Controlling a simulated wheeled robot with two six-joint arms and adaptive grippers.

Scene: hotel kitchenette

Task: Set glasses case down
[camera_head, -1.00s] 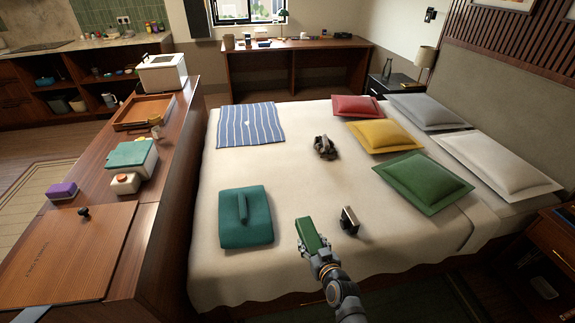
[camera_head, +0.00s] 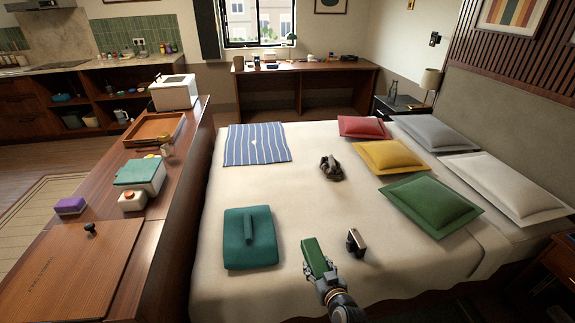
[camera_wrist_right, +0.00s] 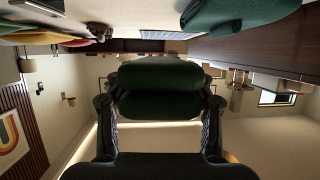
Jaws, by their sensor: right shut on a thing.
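The green glasses case (camera_head: 317,258) is long and box-like. My right gripper (camera_head: 324,275) comes in from the bottom edge and is shut on it, over the near part of the bed (camera_head: 300,190). In the right wrist view the dark green case (camera_wrist_right: 160,75) sits between the two fingers (camera_wrist_right: 160,104). I cannot tell whether the case touches the bed cover. My left gripper is not in view.
A folded teal cloth item (camera_head: 250,238) lies left of the case, and a small dark object (camera_head: 356,242) stands close on its right. A dark crumpled item (camera_head: 331,168), a striped cloth (camera_head: 256,144) and several pillows lie farther back. The bed's middle is clear.

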